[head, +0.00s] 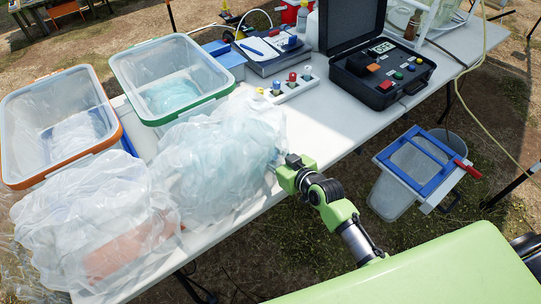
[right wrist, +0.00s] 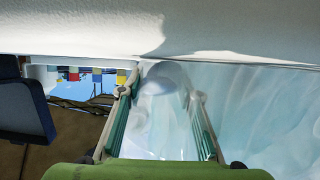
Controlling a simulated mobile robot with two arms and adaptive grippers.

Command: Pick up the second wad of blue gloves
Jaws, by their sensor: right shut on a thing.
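My right gripper (right wrist: 160,92) is at the right edge of a large clear plastic bag (head: 225,125) on the white table. In the right wrist view its two green fingers stand apart, with pale see-through plastic between them, and the bag (right wrist: 265,110) fills the right side. Its fingertips are hidden in the head view. A pale blue mass shows through the bag; I cannot tell whether it is gloves. Another pale blue wad (head: 172,96) lies in the green-rimmed bin (head: 206,101). My left gripper is not in view.
A second clear bag (head: 85,215) with something reddish inside is at the lower left. An orange-rimmed bin (head: 118,138) stands behind it. A small rack (head: 292,88) and an open black case (head: 385,70) stand farther back. The table (head: 325,125) is bare right of the bag.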

